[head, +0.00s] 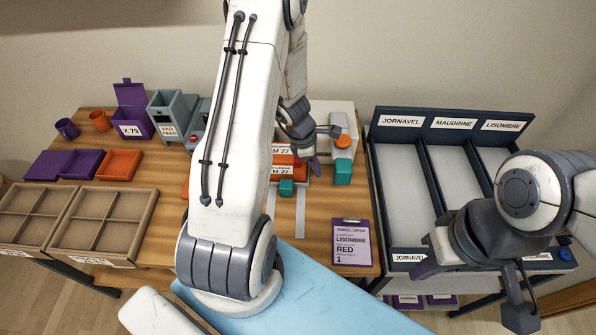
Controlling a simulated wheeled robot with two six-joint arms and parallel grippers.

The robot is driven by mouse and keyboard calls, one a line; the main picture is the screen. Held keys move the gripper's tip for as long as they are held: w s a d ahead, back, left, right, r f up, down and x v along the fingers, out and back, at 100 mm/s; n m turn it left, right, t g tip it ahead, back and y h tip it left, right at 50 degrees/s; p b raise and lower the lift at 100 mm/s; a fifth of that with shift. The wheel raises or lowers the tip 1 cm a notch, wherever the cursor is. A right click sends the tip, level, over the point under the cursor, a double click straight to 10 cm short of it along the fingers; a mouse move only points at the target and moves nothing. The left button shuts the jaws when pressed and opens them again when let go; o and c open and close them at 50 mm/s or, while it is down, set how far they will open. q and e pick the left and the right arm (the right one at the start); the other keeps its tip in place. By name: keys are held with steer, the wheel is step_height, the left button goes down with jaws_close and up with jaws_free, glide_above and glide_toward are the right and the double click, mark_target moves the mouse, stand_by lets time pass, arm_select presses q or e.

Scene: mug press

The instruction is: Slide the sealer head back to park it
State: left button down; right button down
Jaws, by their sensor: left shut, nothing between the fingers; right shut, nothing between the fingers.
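A pale machine (335,108) stands at the back of the wooden table, mostly behind my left arm; it looks like the sealer. An orange round part (342,141) and a teal block (343,172) show at its right front. I cannot tell which part is the sealer head. Orange pieces labelled M 27 (283,171) sit in front of it, with a teal block (287,187) before them. My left gripper (325,148) is shut and empty, close beside the orange part; contact cannot be told. My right gripper (428,258) is shut and empty over the rack's front edge.
A dark rack (432,185) with lanes labelled JORNAVEL, MAUBRINE and LISOMBRE stands at right. A purple order card (351,241) lies on the table. Cardboard trays (108,222), purple and orange trays (120,165), mugs (99,121) and a grey dispenser (172,115) are at left.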

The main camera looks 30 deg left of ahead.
step_height(320, 180, up, 8)
steer(key=p, duration=0.7)
